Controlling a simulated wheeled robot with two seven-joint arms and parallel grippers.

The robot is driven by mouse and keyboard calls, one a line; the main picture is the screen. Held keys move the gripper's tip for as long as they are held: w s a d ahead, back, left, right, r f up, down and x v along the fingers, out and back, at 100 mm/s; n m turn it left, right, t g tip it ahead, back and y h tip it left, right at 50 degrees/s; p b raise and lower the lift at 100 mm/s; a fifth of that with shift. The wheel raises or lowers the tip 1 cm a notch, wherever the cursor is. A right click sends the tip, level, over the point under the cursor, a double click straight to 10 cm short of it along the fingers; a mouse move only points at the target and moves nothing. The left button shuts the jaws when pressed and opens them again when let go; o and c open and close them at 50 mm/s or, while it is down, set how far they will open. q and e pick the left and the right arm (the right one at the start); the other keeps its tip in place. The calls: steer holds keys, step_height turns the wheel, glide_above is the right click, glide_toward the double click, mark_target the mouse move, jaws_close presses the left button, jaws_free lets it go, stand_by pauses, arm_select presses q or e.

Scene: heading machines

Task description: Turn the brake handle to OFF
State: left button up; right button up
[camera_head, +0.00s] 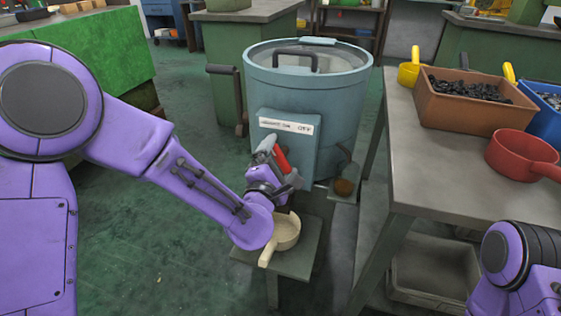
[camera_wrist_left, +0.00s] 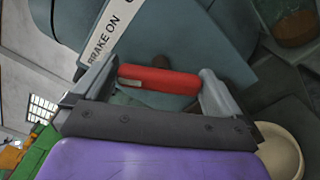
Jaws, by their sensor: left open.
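The brake handle (camera_head: 282,159) is a red grip on the front box of a blue-grey drum machine (camera_head: 317,110). In the left wrist view the red handle (camera_wrist_left: 158,79) lies across the space between my left gripper's fingers (camera_wrist_left: 157,90). The fingers are open, one at each end of the handle, and I cannot tell whether they touch it. A white label (camera_wrist_left: 118,28) above reads "BRAKE ON" there, partly cut off. In the head view my left gripper (camera_head: 280,168) is at the box front. My right arm shows at the lower right, but its gripper is out of view.
A cream scoop (camera_head: 285,234) sits on a small stand (camera_head: 297,258) below my left gripper. A grey table (camera_head: 445,170) at the right holds a brown bin (camera_head: 465,115) of dark parts and a red pan (camera_head: 520,153). Green floor is open at the left.

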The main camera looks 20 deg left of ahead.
arm_select(q)
steer(key=shift+w, duration=0.3)
steer(key=c, duration=0.6)
steer(key=shift+c, duration=0.2)
steer(key=shift+m, duration=0.4)
steer(key=m+p, duration=0.2)
steer(key=m, duration=0.3)
steer(key=shift+r+m, duration=0.1)
steer(key=shift+m, duration=0.2)
steer(key=m+p, duration=0.1)
steer(key=m, duration=0.2)
steer(key=shift+m, duration=0.3)
steer(key=shift+m+p, duration=0.55)
steer(key=shift+m, duration=0.85)
